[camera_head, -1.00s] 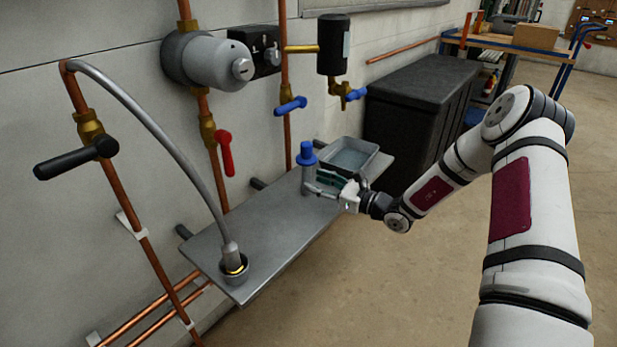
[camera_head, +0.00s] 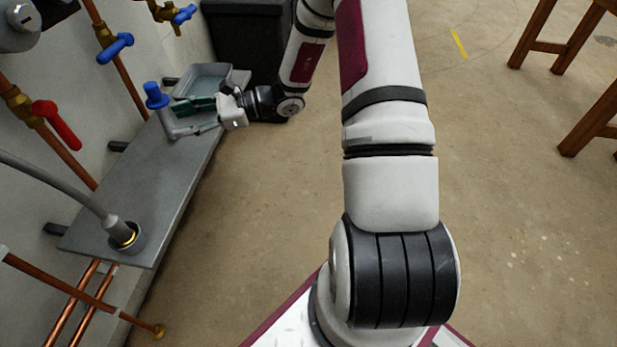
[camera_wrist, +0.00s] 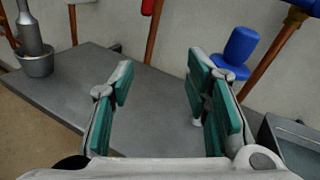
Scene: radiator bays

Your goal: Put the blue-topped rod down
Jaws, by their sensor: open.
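The blue-topped rod (camera_head: 156,97) stands upright on the grey shelf (camera_head: 140,190), close to the tray. Its blue top (camera_wrist: 236,47) shows in the wrist view behind the right finger, which hides most of the grey body. My gripper (camera_head: 186,118) is low over the shelf, beside the rod. In the wrist view my gripper (camera_wrist: 162,78) is open, with its green-padded fingers wide apart and only bare shelf and wall seen between them. I cannot tell whether a finger touches the rod.
A grey tray (camera_head: 212,78) sits at the shelf's far end. A cup (camera_head: 125,240) with a hose end in it stands at the near end. Copper pipes with a red valve handle (camera_head: 57,125) and blue handles run along the wall. The shelf's middle is clear.

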